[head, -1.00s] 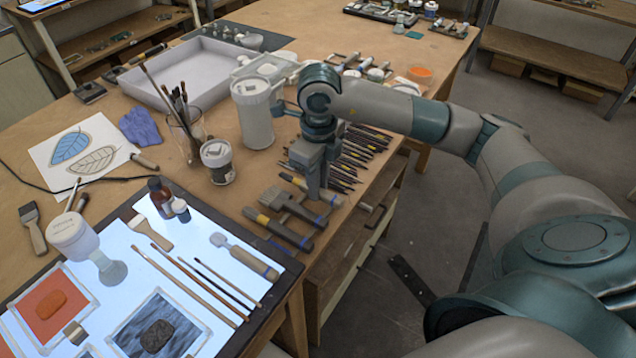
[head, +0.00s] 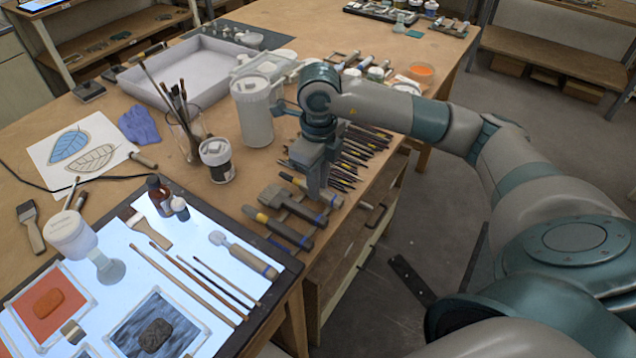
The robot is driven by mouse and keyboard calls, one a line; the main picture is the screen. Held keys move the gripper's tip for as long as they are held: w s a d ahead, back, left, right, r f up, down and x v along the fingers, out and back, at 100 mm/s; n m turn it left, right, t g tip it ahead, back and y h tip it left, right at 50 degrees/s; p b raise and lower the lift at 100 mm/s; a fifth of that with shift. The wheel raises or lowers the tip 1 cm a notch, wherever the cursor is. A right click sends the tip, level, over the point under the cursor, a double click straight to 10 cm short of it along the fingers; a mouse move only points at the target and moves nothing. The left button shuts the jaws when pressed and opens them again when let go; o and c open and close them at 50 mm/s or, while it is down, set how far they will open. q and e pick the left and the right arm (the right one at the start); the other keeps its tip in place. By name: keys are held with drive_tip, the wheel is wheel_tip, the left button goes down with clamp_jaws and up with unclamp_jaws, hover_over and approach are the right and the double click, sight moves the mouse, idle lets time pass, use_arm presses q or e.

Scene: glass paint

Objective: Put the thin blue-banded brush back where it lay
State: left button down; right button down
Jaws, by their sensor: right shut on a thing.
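My right gripper (head: 315,194) points down at the table's right edge, at the near end of a row of thin brushes (head: 362,147). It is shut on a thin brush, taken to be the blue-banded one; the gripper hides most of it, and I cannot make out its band. I cannot tell whether it touches the table. My left gripper is not in view.
Thick tools with yellow and blue bands (head: 278,228) lie just in front of the gripper. A white lidded canister (head: 253,112) and a small jar (head: 217,160) stand to its left. A lit panel (head: 185,270) holds more brushes at the front.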

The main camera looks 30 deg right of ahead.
drive_tip(key=c, duration=1.6)
unclamp_jaws()
drive_tip(key=shift+r, duration=0.55)
drive_tip(key=shift+r+b, duration=1.25)
drive_tip(key=shift+r, duration=6.85)
drive_tip(key=shift+r, duration=0.15)
